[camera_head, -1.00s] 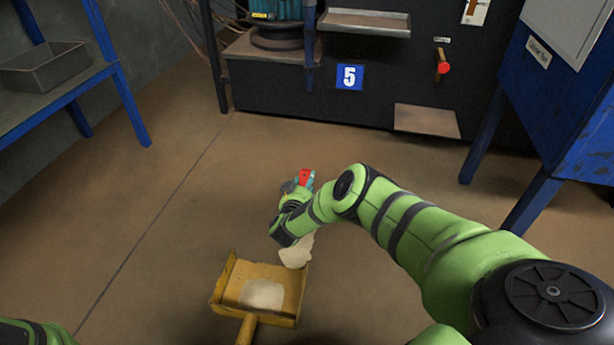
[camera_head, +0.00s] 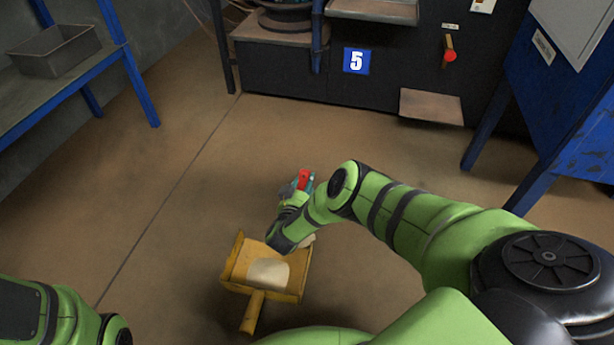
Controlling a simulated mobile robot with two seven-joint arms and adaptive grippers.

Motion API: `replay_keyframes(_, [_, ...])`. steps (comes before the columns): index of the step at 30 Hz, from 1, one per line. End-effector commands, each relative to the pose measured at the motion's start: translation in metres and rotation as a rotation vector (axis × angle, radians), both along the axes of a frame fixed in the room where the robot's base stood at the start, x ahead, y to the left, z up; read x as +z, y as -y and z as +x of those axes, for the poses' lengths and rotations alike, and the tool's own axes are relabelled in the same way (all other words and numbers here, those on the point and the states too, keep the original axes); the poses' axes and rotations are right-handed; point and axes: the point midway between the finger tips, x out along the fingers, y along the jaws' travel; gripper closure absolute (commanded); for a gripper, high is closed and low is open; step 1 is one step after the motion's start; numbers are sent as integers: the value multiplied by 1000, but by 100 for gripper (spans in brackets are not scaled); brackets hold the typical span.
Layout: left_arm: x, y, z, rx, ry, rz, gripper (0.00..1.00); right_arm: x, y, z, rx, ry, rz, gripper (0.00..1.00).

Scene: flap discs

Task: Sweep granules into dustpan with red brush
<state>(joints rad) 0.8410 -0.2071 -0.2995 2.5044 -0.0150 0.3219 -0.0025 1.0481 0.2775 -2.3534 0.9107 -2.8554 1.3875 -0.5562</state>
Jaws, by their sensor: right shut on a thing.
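The yellow dustpan (camera_head: 238,272) lies on the floor at the lower middle, its handle toward me. A patch of pale granules (camera_head: 269,273) lies in it. A small part of a pale granule pile (camera_head: 307,241) shows on the floor at its right edge, mostly hidden by my right arm. My right gripper (camera_head: 300,186) is shut on the red brush (camera_head: 304,178), just beyond the pan's far right corner. Only a bit of the red handle shows; the bristles are hidden. My left arm shows at the lower left, but its gripper is out of view.
The brown floor around the dustpan is clear. A black machine (camera_head: 283,75) with a blue "5" sign stands at the back. A blue shelf with a grey tray (camera_head: 56,51) stands at the left, and a blue cabinet (camera_head: 545,100) at the right.

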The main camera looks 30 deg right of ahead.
Motion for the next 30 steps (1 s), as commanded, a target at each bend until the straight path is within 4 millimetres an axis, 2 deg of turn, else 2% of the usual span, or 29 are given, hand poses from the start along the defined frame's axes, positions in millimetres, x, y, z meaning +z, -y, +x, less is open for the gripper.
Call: replay_keyframes(30, [30, 0, 0, 0, 0, 0, 60, 0, -49, -44, 1, -2, 1, 88])
